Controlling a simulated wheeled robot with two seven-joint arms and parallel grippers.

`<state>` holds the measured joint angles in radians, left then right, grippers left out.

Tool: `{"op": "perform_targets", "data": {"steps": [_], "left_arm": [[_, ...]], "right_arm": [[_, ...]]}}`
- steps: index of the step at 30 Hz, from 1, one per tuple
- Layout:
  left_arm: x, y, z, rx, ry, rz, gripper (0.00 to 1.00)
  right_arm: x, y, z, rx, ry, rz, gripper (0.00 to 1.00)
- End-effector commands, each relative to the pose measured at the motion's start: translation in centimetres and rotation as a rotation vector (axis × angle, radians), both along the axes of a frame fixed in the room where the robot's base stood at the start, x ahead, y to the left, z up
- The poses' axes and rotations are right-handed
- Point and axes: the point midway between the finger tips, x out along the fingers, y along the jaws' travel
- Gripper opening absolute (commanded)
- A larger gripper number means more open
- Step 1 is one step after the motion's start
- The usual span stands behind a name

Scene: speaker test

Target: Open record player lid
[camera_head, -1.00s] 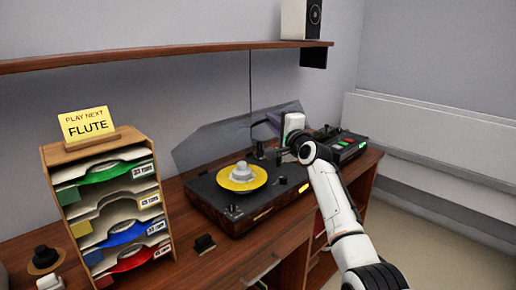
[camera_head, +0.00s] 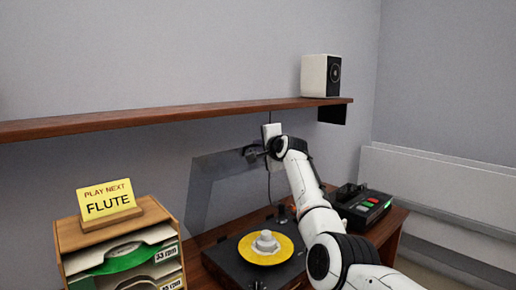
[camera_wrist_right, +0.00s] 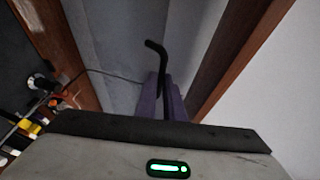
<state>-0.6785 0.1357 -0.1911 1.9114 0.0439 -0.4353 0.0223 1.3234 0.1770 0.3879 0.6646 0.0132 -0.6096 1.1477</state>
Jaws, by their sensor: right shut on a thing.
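The record player (camera_head: 232,262) stands on the wooden desk with a yellow disc (camera_head: 284,252) on its platter. Its smoky, see-through lid (camera_head: 212,172) is tilted up, well clear of the platter, in front of the wall. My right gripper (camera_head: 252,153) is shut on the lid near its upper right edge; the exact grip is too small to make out. In the right wrist view, purple-grey fingers (camera_wrist_right: 165,97) sit beside a dark bent rod (camera_wrist_right: 158,58). My left gripper is out of view.
A wooden shelf (camera_head: 180,119) with a white speaker (camera_head: 314,76) runs above the lid. A sorter (camera_head: 78,236) with record sleeves and a FLUTE sign (camera_head: 107,200) stands left. A black device (camera_head: 362,204) with coloured buttons is right of the player.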

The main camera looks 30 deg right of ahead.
Motion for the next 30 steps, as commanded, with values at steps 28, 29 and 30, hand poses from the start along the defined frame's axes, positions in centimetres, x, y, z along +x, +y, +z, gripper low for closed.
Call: {"op": "perform_targets", "data": {"steps": [28,29,30], "left_arm": [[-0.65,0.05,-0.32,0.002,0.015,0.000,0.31],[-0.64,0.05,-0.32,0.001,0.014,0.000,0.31],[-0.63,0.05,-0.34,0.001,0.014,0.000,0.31]], "right_arm": [[-0.09,-0.30,1.05,-0.007,-0.007,-0.007,0.27],[-0.09,-0.27,1.02,-0.007,-0.006,-0.007,0.27],[-0.10,-0.23,0.97,-0.007,-0.006,-0.006,0.27]]}}
